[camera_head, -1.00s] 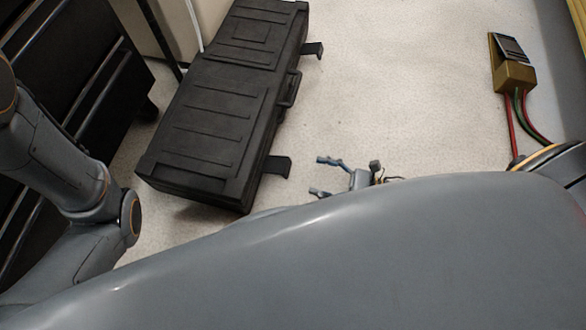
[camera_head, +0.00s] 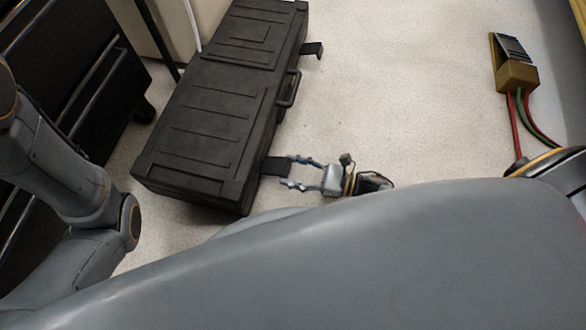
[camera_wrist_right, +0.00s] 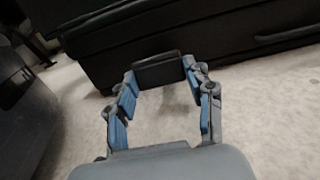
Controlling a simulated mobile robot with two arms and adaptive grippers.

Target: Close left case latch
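The long black case (camera_head: 215,110) lies shut-lidded on the floor in the head view; its side fills the top of the right wrist view (camera_wrist_right: 200,30). The near latch (camera_head: 274,167), a dark flap, sticks out from the case's right side. My right gripper (camera_head: 287,171) is open, with its two blue-grey fingers pointing at this latch. In the right wrist view the latch (camera_wrist_right: 158,70) sits between the open fingertips (camera_wrist_right: 159,76), close to both; contact is unclear. The far latch (camera_head: 313,50) also sticks out. My left gripper is not in view.
A handle (camera_head: 289,88) is on the case's side between the latches. A black drawer cabinet (camera_head: 75,90) stands left of the case. A yellowish box (camera_head: 516,75) with red and green cables is at the right. The pale floor (camera_head: 410,100) between is clear.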

